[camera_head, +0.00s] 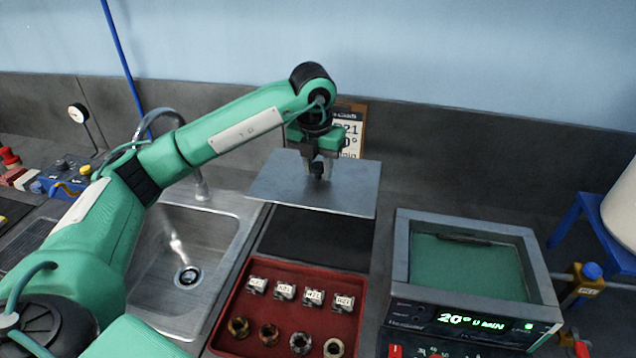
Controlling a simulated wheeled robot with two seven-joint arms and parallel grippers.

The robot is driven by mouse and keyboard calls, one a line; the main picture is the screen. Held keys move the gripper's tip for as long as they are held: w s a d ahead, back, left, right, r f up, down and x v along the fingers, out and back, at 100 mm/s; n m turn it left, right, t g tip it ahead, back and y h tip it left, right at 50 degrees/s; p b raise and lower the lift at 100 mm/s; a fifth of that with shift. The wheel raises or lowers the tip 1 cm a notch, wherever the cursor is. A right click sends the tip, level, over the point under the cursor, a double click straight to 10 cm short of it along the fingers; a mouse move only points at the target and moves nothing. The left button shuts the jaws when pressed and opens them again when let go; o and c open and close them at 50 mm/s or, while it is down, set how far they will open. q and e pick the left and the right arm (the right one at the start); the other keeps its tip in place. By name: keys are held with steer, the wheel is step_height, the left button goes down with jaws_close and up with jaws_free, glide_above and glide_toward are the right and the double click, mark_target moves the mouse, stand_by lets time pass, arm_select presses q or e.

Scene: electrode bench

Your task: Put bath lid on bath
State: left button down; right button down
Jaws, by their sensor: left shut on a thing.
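The bath lid (285,193) is a flat grey plate with a dark knob in its middle. My left gripper (317,172) is shut on the knob and holds the lid roughly level above the dark mat at the back of the bench. The bath (400,262) is a grey box at the right with its top open and green liquid inside. Its front panel shows a lit green display. The lid is to the left of the bath and apart from it. My right gripper does not show.
A red tray (233,306) with labelled blocks and several rings lies in front of the dark mat (310,238). A steel sink (217,268) is at the left. A labelled board (352,115) stands behind my gripper. A blue stand (570,218) is at the right.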

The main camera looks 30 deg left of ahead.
mark_target(319, 164)
arm_select(q)
steer(key=shift+r, duration=0.55)
steer(key=shift+r+p, duration=0.8)
steer(key=shift+r, duration=0.85)
steer(key=shift+d, duration=0.1)
